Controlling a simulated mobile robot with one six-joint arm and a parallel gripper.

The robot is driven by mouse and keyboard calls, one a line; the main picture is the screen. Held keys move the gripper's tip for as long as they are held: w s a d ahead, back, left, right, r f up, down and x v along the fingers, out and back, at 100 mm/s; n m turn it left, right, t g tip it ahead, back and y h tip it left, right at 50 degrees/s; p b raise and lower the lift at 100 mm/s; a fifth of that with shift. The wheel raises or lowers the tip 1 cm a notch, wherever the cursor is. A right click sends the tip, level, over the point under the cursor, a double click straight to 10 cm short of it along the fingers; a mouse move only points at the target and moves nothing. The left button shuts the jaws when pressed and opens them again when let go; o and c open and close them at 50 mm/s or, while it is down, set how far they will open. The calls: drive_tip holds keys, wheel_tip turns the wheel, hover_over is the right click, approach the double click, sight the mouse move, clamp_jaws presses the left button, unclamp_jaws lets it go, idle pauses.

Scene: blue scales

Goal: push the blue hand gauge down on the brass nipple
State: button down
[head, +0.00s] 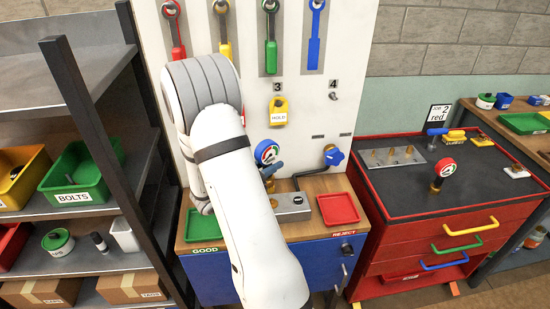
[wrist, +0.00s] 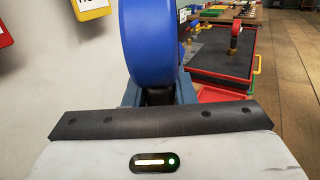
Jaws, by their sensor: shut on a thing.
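The blue hand gauge (head: 267,152) is in the head view, upright just beyond the end of my arm, with a coloured dial. In the wrist view its round blue body (wrist: 165,42) stands between my gripper's fingers, seen edge-on. My gripper (wrist: 158,97) is shut on the gauge's dark lower part. In the head view the gripper (head: 271,171) is mostly hidden behind my white arm. The brass nipple does not show clearly. A grey metal block (head: 292,214) sits on the blue cabinet below the gauge, partly covered by my arm. I cannot tell whether gauge and nipple touch.
A green GOOD tray (head: 203,225) and a red REJECT tray (head: 339,209) flank the block. A blue-handled valve (head: 333,157) on a dark pipe is right of the gauge. The tool board (head: 345,60) rises close behind. A red gauge (head: 445,167) stands on the red cabinet.

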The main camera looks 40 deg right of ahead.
drive_tip(key=shift+m+g, duration=0.5)
drive_tip(key=shift+g, duration=0.3)
drive_tip(key=f+b, duration=0.1)
drive_tip(key=s+f+b, duration=0.1)
drive_tip(key=f, duration=0.1)
drive_tip(key=f+b, duration=0.1)
drive_tip(key=shift+s+d+f, duration=0.2)
drive_tip(key=shift+d+f, duration=0.15)
drive_tip(key=shift+a+b, duration=0.15)
drive_tip(key=shift+b, duration=0.15)
drive_tip(key=shift+f+b, duration=1.4)
drive_tip(key=shift+f, duration=0.3)
idle(1.0)
drive_tip(key=c, duration=1.1)
unclamp_jaws()
drive_tip(key=shift+w+a+b, duration=0.15)
drive_tip(key=shift+a+b, duration=0.2)
drive_tip(key=shift+a, duration=1.6)
drive_tip(key=shift+w+a+b, duration=0.15)
drive_tip(key=shift+a+b, duration=0.2)
drive_tip(key=shift+a, duration=1.55)
